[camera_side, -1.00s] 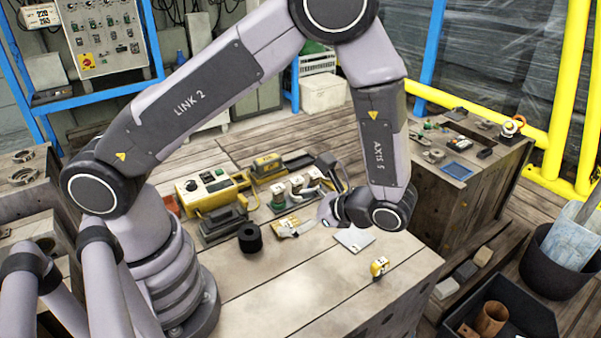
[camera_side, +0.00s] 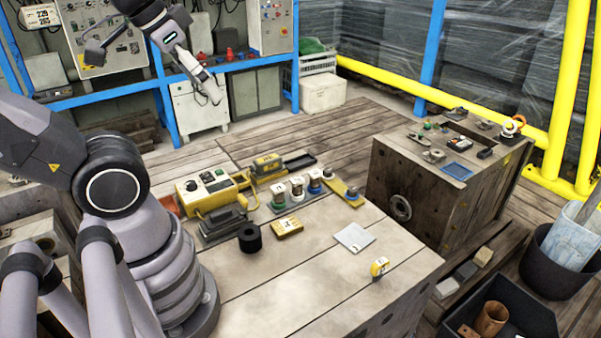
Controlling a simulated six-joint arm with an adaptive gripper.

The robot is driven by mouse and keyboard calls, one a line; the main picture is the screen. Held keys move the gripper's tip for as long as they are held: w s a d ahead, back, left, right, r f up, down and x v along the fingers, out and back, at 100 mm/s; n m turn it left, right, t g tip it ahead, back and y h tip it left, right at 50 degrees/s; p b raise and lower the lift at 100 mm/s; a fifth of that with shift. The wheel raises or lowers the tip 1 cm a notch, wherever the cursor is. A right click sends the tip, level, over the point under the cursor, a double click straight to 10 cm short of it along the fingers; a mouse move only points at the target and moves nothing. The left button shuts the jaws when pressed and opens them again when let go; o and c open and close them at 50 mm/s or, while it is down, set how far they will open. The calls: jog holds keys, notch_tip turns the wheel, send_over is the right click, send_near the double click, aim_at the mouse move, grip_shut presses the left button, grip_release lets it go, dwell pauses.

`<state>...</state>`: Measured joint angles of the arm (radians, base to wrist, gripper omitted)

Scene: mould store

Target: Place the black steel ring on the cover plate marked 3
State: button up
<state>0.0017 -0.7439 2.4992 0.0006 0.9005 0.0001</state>
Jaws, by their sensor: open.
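A black, thick-walled round piece with a hollow top (camera_side: 250,238), which looks like the black ring, stands on the workbench left of a small yellow item. A pale square plate (camera_side: 354,237) lies flat on the right part of the bench, apart from the black piece. I cannot read a 3 on it or on any other plate, so I cannot tell which is the marked cover plate. My gripper (camera_side: 155,76) is raised at the upper left, well away from the bench. Its fingers are spread and nothing shows between them.
The yellow item (camera_side: 287,227) lies between the black piece and the plate. A yellow control box (camera_side: 212,190) and several spools (camera_side: 297,188) stand behind. The bench front is clear.

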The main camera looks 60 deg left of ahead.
dwell(0.4)
jog(key=w+d+f+m+g+y, duration=0.25)
jog(key=w+f+m+g, duration=0.2)
jog(key=f, duration=0.45)
jog(key=w+d+f+m+g+y, duration=0.25)
jog(key=f+m+y, duration=0.2)
jog(key=f, duration=0.35)
jog(key=m+t+y, duration=0.4)
jog(key=m+y, duration=0.2)
jog(key=m, duration=0.5)
send_near(250, 236)
jog(key=shift+f+v, duration=0.25)
jog(key=shift+v, duration=0.9)
jog(key=shift+f, duration=0.25)
jog(key=x, duration=0.8)
jog(key=shift+x, duration=2.85)
jog(key=shift+r, duration=0.1)
jog(key=c, duration=1.3)
